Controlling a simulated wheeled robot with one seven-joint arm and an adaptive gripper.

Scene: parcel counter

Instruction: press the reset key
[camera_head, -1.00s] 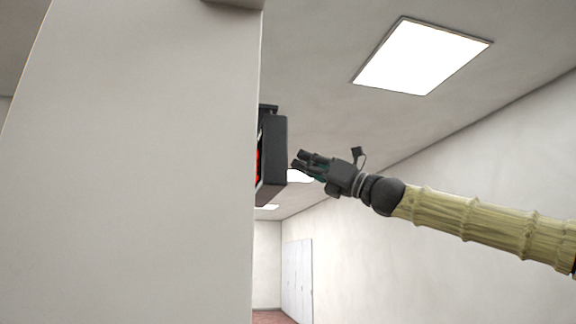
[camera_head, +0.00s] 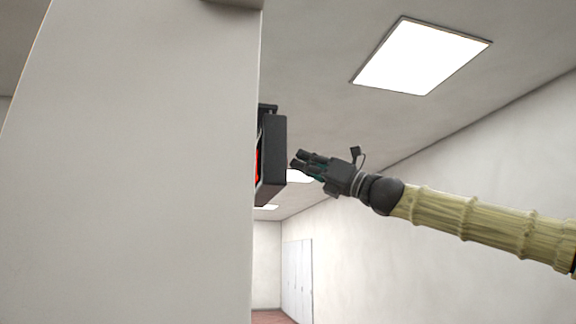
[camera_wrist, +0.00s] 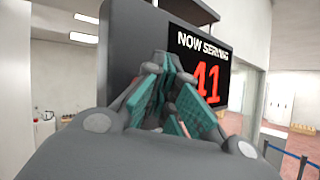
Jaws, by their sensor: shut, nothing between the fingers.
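A dark display box (camera_head: 271,160) hangs beside the pale column in the head view, seen from its side. In the wrist view the display (camera_wrist: 207,68) reads "NOW SERVING" with a red 41. My gripper (camera_head: 297,160) is shut and empty, a small gap to the right of the box in the head view. In the wrist view its fingers (camera_wrist: 165,70) with teal pads stand in front of the dark side of the box and cover part of it. I cannot make out a reset key in either view.
A large pale column (camera_head: 130,170) fills the left of the head view. A ceiling light (camera_head: 422,56) is above. White lockers (camera_head: 298,278) stand far back. A blue belt barrier (camera_wrist: 290,155) shows at the lower right of the wrist view.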

